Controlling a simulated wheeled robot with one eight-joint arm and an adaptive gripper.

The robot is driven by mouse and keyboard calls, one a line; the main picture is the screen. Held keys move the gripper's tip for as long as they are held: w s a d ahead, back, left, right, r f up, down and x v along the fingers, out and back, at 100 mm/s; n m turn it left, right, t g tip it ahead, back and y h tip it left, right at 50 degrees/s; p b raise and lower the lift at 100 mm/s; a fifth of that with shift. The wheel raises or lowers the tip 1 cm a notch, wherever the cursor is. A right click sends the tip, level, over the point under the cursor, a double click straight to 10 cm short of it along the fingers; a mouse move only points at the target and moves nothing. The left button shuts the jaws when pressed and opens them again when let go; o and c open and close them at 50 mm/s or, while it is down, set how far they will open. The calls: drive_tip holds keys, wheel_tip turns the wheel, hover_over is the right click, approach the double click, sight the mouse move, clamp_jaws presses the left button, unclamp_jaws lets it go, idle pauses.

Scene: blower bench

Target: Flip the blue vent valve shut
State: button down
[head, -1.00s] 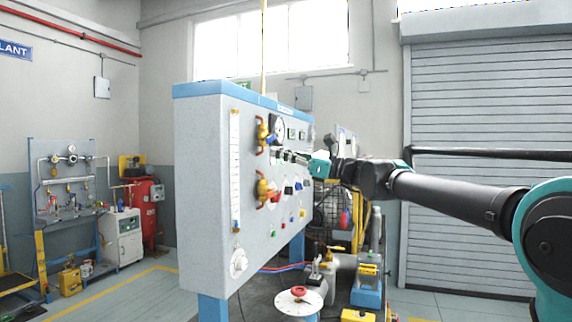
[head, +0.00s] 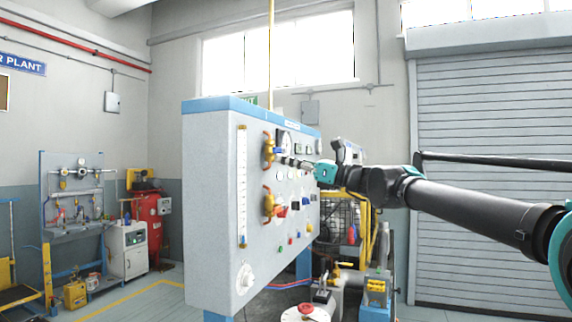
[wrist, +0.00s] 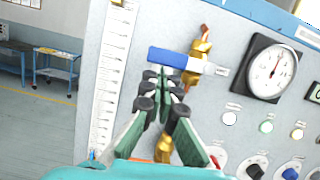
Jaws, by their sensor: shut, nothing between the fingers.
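The blue vent valve's lever (wrist: 178,61) lies across its brass body (wrist: 197,72) in the wrist view, with its long end pointing left. In the head view the blue lever (head: 281,151) shows high on the near part of the grey panel. My gripper (wrist: 164,84) is shut and empty, its fingertips just below the lever in the wrist view. I cannot tell whether they touch it. My gripper also shows in the head view (head: 287,160), right beside the valve; the fingertips there are small and partly lost against the panel fittings.
A second brass valve with a red lever (head: 282,212) sits lower on the panel (head: 215,205). A round gauge (wrist: 271,67) and several knobs and lamps are right of the blue valve. A clear scale tube (wrist: 110,80) runs along its left.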

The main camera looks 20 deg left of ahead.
drive_tip(key=d+f, duration=0.7)
drive_tip(key=d, duration=0.3)
drive_tip(key=s+d+f+n+t+h, duration=0.1)
drive_tip(key=s+d+f+n+h, duration=0.2)
drive_tip(key=f, duration=0.9)
drive_tip(key=s+d+f+n+h, duration=0.1)
drive_tip(key=d+f+n+h, duration=0.3)
drive_tip(key=f, duration=0.7)
drive_tip(key=s+d+f+n+t+h, duration=0.1)
drive_tip(key=s+d+f+n+h, duration=0.3)
drive_tip(key=f, duration=0.8)
drive_tip(key=s+d+f+n+h, duration=0.3)
drive_tip(key=s+d+f+h, duration=0.2)
drive_tip(key=d+f, duration=0.6)
drive_tip(key=s+d+f+n+h, duration=0.4)
drive_tip(key=s+d+f, duration=0.1)
drive_tip(key=d+f, duration=0.6)
drive_tip(key=shift+d+t+h, duration=0.4)
drive_tip(key=shift+d, duration=0.55)
